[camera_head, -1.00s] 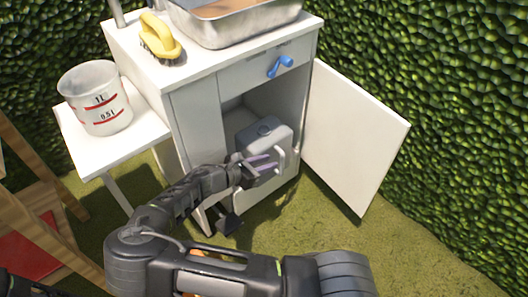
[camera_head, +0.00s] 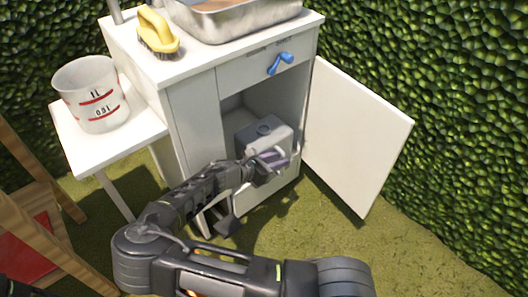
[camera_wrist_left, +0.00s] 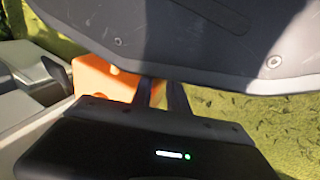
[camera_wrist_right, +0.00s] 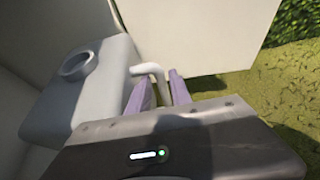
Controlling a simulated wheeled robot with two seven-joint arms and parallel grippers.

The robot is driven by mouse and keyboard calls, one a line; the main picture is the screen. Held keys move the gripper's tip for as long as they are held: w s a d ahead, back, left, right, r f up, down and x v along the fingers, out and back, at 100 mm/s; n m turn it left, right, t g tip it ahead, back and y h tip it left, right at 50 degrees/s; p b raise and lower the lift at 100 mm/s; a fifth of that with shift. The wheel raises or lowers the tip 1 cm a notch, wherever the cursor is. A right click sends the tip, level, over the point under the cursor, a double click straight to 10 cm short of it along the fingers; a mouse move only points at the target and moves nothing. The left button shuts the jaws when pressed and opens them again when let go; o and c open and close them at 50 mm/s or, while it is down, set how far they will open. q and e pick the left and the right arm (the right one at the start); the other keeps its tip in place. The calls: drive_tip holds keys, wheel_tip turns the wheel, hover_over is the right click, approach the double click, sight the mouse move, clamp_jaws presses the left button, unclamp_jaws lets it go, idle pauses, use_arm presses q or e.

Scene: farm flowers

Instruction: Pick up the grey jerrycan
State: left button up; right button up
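The grey jerrycan (camera_head: 262,133) stands inside the open cupboard, with its round cap on top. In the right wrist view the jerrycan (camera_wrist_right: 85,95) fills the left side, and its pale handle (camera_wrist_right: 148,70) bends down between my purple fingers. My right gripper (camera_head: 272,159) is at the jerrycan's front, by the handle; its fingers are apart, and I cannot tell whether they touch the handle. My left gripper (camera_wrist_left: 163,95) shows in its wrist view with a gap between its fingers and no jerrycan there. One of my arms covers the lower middle of the head view.
The white cupboard (camera_head: 192,115) has its door (camera_head: 358,135) swung open to the right. A metal basin (camera_head: 235,22) and a yellow brush (camera_head: 157,32) sit on top. A measuring bucket (camera_head: 92,95) stands on a side table. A hedge (camera_head: 460,90) borders the grass. An orange object (camera_wrist_left: 100,78) is near my left gripper.

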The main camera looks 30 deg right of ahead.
clamp_jaws()
idle(1.2)
drive_tip(key=shift+r, duration=0.15)
